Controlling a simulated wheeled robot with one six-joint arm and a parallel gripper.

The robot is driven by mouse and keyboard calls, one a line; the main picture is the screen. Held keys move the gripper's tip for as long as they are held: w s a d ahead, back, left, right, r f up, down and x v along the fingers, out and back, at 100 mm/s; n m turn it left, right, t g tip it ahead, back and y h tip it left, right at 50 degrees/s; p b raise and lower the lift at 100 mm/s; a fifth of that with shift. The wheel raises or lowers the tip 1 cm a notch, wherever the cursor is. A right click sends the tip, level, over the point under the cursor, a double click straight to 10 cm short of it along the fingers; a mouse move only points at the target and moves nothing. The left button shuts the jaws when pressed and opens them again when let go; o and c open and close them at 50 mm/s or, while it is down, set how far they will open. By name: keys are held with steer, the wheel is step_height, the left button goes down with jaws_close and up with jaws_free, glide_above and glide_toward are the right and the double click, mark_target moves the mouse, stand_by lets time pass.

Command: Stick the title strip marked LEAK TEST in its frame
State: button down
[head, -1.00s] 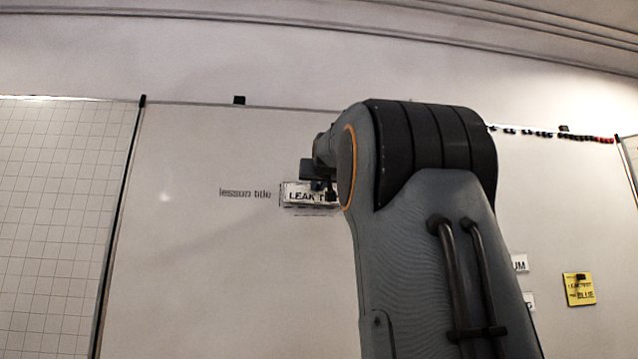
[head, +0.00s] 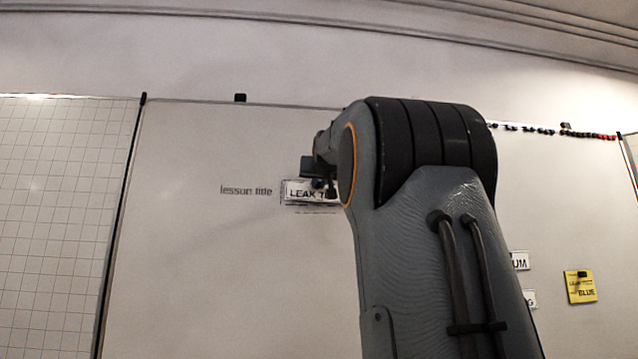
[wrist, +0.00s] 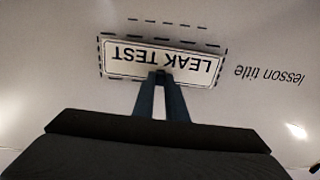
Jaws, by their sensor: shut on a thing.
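The title strip marked LEAK TEST (head: 301,191) is a white strip with dark lettering, at the whiteboard beside the words "lesson title". In the wrist view the strip (wrist: 128,57) appears upside down and lies over the dashed frame (wrist: 160,38), slightly tilted, with dashes showing along its top and ends. My gripper (wrist: 160,78) is shut on the strip at the middle of one long edge. In the head view my arm hides the strip's right end and most of the gripper. Whether the strip touches the board cannot be told.
Printed "lesson title" (head: 246,191) stands left of the frame. A yellow note (head: 580,287) and partly hidden white strips (head: 519,261) are at the right. A gridded board (head: 50,220) is at the far left.

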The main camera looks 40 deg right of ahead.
steer(key=shift+w+d, duration=0.25)
steer(key=shift+w, duration=0.2)
stand_by(0.4)
steer(key=c, duration=1.1)
jaws_free()
steer(key=shift+s, duration=0.1)
steer(key=shift+b+v, duration=2.05)
steer(key=shift+v, duration=2.4)
